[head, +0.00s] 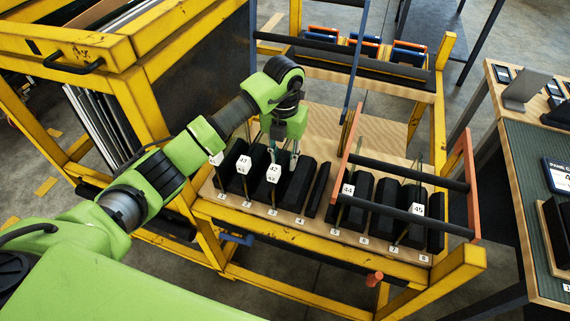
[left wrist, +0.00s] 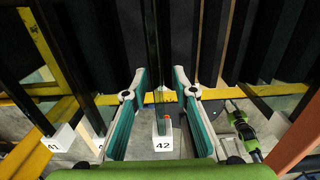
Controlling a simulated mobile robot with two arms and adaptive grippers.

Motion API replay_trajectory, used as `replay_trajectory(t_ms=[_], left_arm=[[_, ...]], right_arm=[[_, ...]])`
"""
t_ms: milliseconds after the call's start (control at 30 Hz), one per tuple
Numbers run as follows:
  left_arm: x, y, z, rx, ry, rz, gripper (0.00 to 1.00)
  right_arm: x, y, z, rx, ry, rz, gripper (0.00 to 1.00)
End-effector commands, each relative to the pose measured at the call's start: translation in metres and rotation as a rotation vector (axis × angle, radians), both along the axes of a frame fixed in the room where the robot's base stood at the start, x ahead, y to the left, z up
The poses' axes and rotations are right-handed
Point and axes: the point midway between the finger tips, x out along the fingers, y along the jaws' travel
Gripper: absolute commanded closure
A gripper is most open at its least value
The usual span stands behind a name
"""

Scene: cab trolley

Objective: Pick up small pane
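Small thin panes stand on edge between black blocks in the wooden rack, with numbered white tags. The pane tagged 42 (left wrist: 152,45) shows as a dark, narrow upright strip in the left wrist view. Its white tag (head: 273,173) shows in the head view. My left gripper (head: 283,158) points down over the black blocks at this pane. In the left wrist view its two teal fingers (left wrist: 160,82) are apart, one on each side of the pane, with gaps visible. My right gripper is not in view.
An orange-ended frame with black bars (head: 408,178) rises over the right slots. Yellow trolley posts (head: 140,105) and large panes stand at left. A table (head: 535,165) stands at right.

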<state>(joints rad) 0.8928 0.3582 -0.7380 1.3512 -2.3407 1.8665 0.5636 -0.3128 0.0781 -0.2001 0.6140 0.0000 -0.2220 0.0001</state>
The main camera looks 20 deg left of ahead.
Motion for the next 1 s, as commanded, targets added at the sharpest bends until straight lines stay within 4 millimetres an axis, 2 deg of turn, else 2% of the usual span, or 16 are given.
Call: replay_trajectory(t_ms=[233,433,733,833,1000], left_arm=[[0.006,-0.001,-0.023,-0.002,0.003,0.002,0.74],[0.009,0.000,-0.049,-0.001,0.000,0.000,0.74],[0.010,0.001,-0.055,0.000,-0.002,0.000,0.74],[0.010,0.001,-0.055,0.000,-0.002,0.000,1.00],[0.011,0.000,-0.053,-0.001,-0.005,0.000,1.00]], right_arm=[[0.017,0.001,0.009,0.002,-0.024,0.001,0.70],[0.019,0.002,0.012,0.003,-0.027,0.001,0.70],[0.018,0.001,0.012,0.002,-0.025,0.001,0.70],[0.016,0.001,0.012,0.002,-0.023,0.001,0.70],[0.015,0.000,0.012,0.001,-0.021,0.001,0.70]])
